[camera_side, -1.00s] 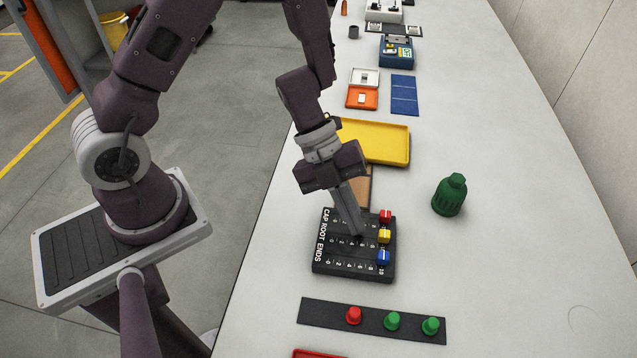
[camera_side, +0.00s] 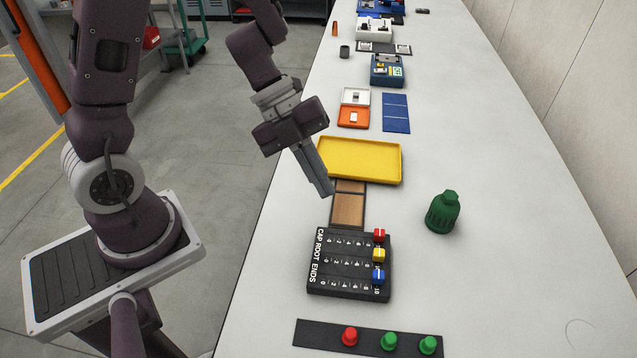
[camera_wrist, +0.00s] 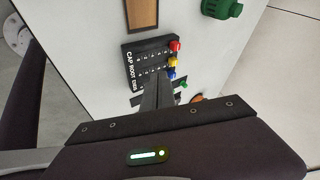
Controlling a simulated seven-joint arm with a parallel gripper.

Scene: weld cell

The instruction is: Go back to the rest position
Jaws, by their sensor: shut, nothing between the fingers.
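My gripper (camera_side: 325,188) is shut and empty, held in the air up and left of the black slider panel in the side view. Its fingers also show in the wrist view (camera_wrist: 158,85). The black panel marked CAP, ROOT, ENDS (camera_side: 345,264) lies on the table. Its red knob (camera_side: 379,235), yellow knob (camera_side: 378,255) and blue knob (camera_side: 378,275) all stand near the right end of their scales. The panel also shows in the wrist view (camera_wrist: 146,62), with its lower part partly hidden by my fingers.
A brown wooden board (camera_side: 347,208) and a yellow tray (camera_side: 360,160) lie beyond the panel. A green bottle-like object (camera_side: 443,212) stands to the right. A black strip (camera_side: 315,334) with red and green buttons lies in front. The right side of the table (camera_side: 510,240) is clear.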

